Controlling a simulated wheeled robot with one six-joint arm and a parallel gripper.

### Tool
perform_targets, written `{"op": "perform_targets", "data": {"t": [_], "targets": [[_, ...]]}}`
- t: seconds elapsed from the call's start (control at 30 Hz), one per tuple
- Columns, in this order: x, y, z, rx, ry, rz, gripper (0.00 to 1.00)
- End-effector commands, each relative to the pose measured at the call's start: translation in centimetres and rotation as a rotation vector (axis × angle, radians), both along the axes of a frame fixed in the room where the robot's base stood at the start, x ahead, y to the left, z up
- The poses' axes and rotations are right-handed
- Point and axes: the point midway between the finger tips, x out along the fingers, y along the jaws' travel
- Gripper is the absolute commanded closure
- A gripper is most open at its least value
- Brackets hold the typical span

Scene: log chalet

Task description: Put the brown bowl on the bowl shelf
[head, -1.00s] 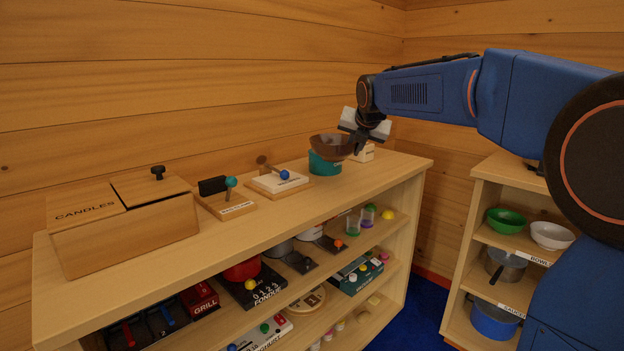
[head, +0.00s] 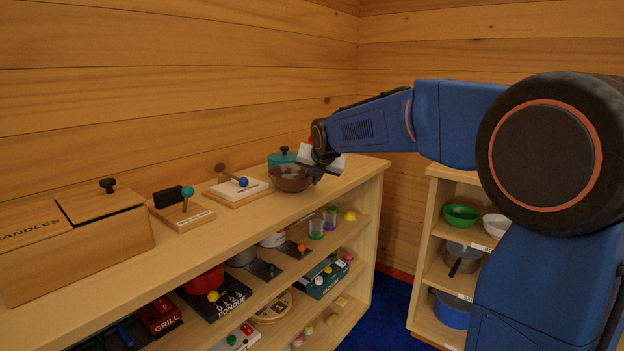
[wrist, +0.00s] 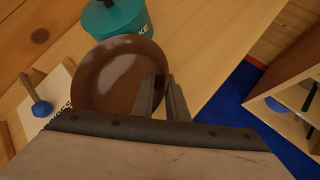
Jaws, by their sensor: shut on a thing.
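The brown bowl (head: 289,178) is at the far end of the long counter, in front of a teal lidded pot. My gripper (head: 319,170) is shut on the right side of its rim. In the wrist view my gripper (wrist: 162,98) pinches the rim of the brown bowl (wrist: 112,80), which is empty. Whether the bowl touches the counter is unclear. The bowl shelf (head: 480,237), partly labelled, is the upper shelf of the small unit on the right. A green bowl (head: 461,215) and a white bowl (head: 497,225) stand on it, the white one partly hidden by my arm.
The teal pot (head: 283,158) is close behind the bowl. A white board with a blue-knobbed lever (head: 238,189) and the candles box (head: 75,235) stand further left on the counter. Blue floor (head: 389,310) separates the two units. Pans (head: 462,258) fill the shelf below the bowls.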

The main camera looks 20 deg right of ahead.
Motion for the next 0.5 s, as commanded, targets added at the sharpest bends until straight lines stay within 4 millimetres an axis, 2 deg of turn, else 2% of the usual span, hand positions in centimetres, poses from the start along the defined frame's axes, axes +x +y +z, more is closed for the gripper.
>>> {"op": "perform_targets", "data": {"t": [0.07,0.1,0.17,0.2,0.5], "targets": [[0.0,0.0,-0.07,0.0,-0.001,0.0,1.0],[0.0,0.0,-0.21,0.0,0.0,0.0,0.85],[0.0,0.0,-0.18,0.0,0.0,0.0,0.7],[-0.01,0.0,-0.17,0.0,0.0,0.0,0.68],[0.0,0.0,0.0,0.0,0.0,0.0,0.68]]}}
